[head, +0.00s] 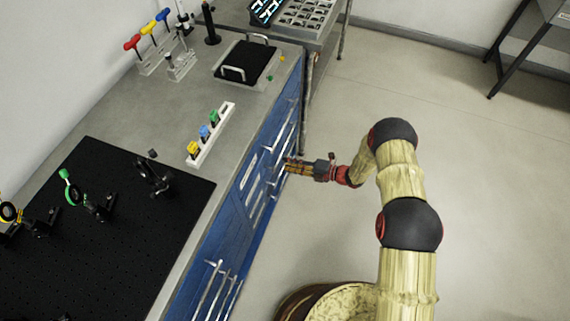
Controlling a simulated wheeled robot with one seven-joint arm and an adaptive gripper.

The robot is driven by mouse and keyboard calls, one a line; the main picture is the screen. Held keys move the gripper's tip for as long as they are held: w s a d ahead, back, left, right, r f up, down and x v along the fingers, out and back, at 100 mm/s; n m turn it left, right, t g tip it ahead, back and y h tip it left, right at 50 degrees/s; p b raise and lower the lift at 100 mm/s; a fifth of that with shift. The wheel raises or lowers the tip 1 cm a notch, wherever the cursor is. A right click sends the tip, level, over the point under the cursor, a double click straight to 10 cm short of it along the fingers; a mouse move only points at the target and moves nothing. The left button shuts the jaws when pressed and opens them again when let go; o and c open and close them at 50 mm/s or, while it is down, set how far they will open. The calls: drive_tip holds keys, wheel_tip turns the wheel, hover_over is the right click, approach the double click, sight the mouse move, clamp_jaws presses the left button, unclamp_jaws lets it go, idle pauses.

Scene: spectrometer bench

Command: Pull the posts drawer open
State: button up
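The blue cabinet (229,233) under the bench has several drawers with long silvery handles and pale label plates. I cannot read the labels, so I cannot tell which one is the posts drawer. The drawer fronts look flush with the cabinet face. My gripper (288,165) is at the cabinet's front, beside the handles of the middle section, with its fingers pointing left toward the drawer fronts. I cannot tell whether it touches a handle or whether its fingers are open.
The grey benchtop (110,108) holds a black breadboard (125,235) with optic mounts, a white strip (215,140) with coloured blocks, a black-topped tray (247,62) and coloured-handled drivers (148,29). A metal cart (306,22) stands beyond the bench.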

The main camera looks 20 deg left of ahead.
drive_tip(key=shift+x, duration=1.1)
drive_tip(key=shift+c, duration=1.2)
drive_tip(key=c, duration=0.4)
